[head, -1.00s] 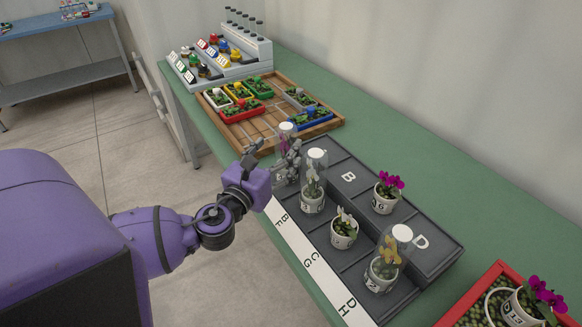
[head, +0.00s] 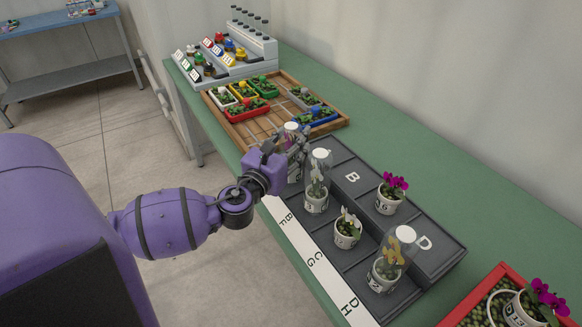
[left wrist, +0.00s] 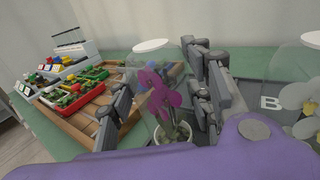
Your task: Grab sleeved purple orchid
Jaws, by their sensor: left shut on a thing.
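The sleeved purple orchid (left wrist: 160,95) stands upright in a white pot (left wrist: 173,135), inside a clear sleeve with a white top (left wrist: 151,45). My left gripper (left wrist: 165,100) is shut on the sleeve, with one finger on each side of it. In the head view the left gripper (head: 284,150) is at the far left end of the dark tray (head: 330,222), and it hides most of this orchid; the sleeve's white top (head: 291,126) shows above it. I cannot tell whether the pot touches the tray. My right gripper is not in view.
A sleeved white orchid (head: 317,180) stands just right of the left gripper. An unsleeved purple orchid (head: 391,192), a small white orchid (head: 347,228) and a sleeved yellow orchid (head: 388,258) share the tray. A wooden tray (head: 262,124) of planters lies behind.

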